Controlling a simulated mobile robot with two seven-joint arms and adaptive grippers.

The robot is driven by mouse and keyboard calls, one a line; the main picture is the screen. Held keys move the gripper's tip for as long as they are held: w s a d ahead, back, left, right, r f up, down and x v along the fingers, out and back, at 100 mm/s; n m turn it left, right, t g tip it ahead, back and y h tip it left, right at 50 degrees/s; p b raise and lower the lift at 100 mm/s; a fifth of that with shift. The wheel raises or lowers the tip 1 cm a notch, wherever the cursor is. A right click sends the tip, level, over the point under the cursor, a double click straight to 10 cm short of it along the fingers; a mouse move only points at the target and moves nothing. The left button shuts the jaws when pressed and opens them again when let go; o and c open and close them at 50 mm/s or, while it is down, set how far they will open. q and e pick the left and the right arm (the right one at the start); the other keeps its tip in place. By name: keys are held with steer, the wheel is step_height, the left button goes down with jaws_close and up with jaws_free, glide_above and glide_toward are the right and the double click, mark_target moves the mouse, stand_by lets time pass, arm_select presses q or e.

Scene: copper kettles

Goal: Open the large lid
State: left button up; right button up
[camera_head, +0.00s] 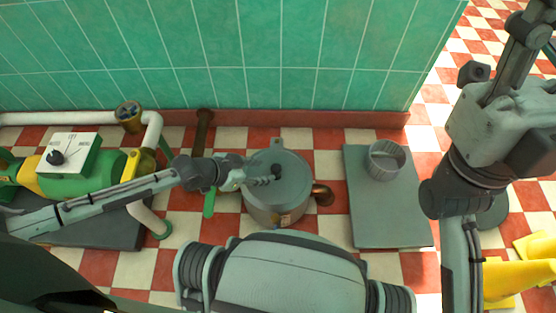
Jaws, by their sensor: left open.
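The large kettle (279,212) stands on the checkered floor near the wall, with a copper-coloured spout or pipe (322,194) on its right side. Its large round grey lid (293,172) lies flat and looks closed, with a small tab at the back edge. My left gripper (268,178) reaches in from the left over the lid and is open, its fingers close to the middle of the lid. I cannot tell whether they touch it or a knob there. My right arm stands at the right, and its gripper is out of view.
Right of the kettle, a grey slab (385,220) holds a small metal cylinder (386,160). At the left are a green pump (90,168), a dial box (68,154) and white pipe (60,118). The green tiled wall (230,55) bounds the back. Yellow objects (515,280) lie at lower right.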

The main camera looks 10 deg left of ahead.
mark_target(276, 171)
arm_select(q)
steer(key=b+x, duration=0.2)
steer(key=x, duration=0.5)
steer(key=shift+d+f+b, duration=0.15)
steer(key=shift+b, duration=0.25)
jaws_close()
